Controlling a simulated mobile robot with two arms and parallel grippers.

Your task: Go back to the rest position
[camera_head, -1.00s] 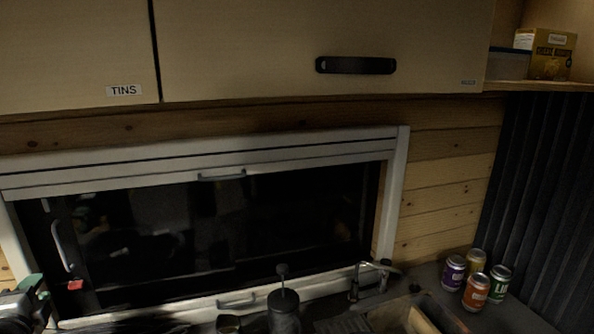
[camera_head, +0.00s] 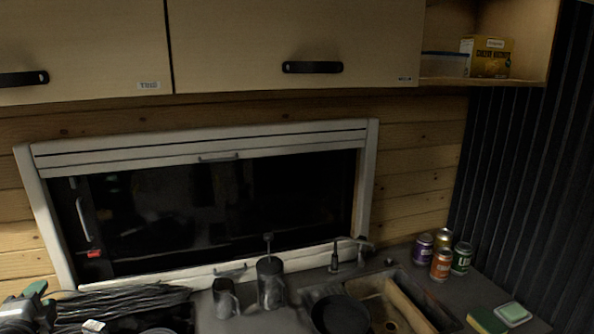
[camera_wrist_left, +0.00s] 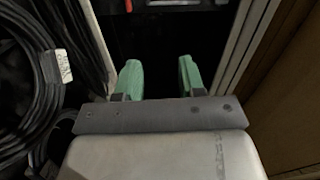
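My left gripper (camera_head: 36,290) shows at the lower left edge of the head view, beside the coiled black cable. In the left wrist view its two green fingertips (camera_wrist_left: 158,78) stand apart with nothing between them, so it is open and empty. The dark window and its pale frame lie beyond the fingers. My right gripper is in neither view.
A coiled black cable (camera_head: 130,303) lies on the counter near my left gripper. A French press (camera_head: 270,284), a mug (camera_head: 224,298) and a sink (camera_head: 403,291) are to its right. Several cans (camera_head: 440,265) stand at the right. Closed cupboards (camera_head: 300,35) hang above.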

